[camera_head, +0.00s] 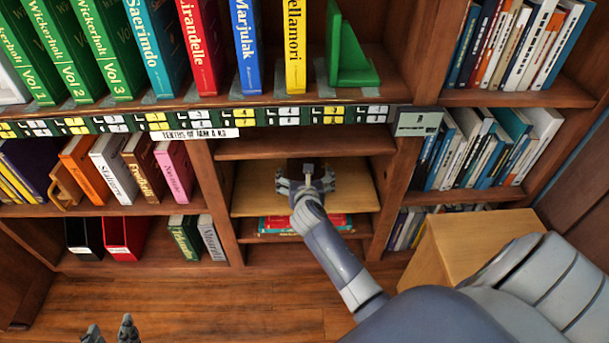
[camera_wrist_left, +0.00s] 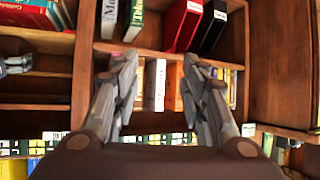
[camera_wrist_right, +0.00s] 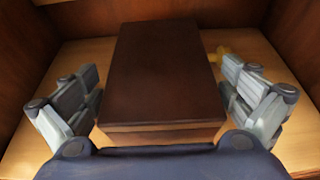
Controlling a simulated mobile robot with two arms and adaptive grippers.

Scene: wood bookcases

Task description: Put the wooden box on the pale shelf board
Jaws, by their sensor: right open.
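The wooden box (camera_wrist_right: 160,75), dark brown on top with a paler front edge, rests on the pale shelf board (camera_wrist_right: 283,125) in the right wrist view. The board also shows in the head view (camera_head: 355,196), inside a bookcase bay. My right gripper (camera_head: 306,180) reaches into that bay and mostly hides the box from the head. In the right wrist view its fingers (camera_wrist_right: 160,98) are wide apart, one on each side of the box, with visible gaps. My left gripper (camera_head: 110,328) is open and empty at the bottom left, also seen in its wrist view (camera_wrist_left: 160,75).
Red and other flat books (camera_head: 275,224) lie under the board. Wooden uprights close the bay on both sides, with a shelf above. A small yellow thing (camera_wrist_right: 221,52) lies behind the box. A wooden block-like piece (camera_head: 465,245) stands at the right. The floor (camera_head: 200,300) is clear.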

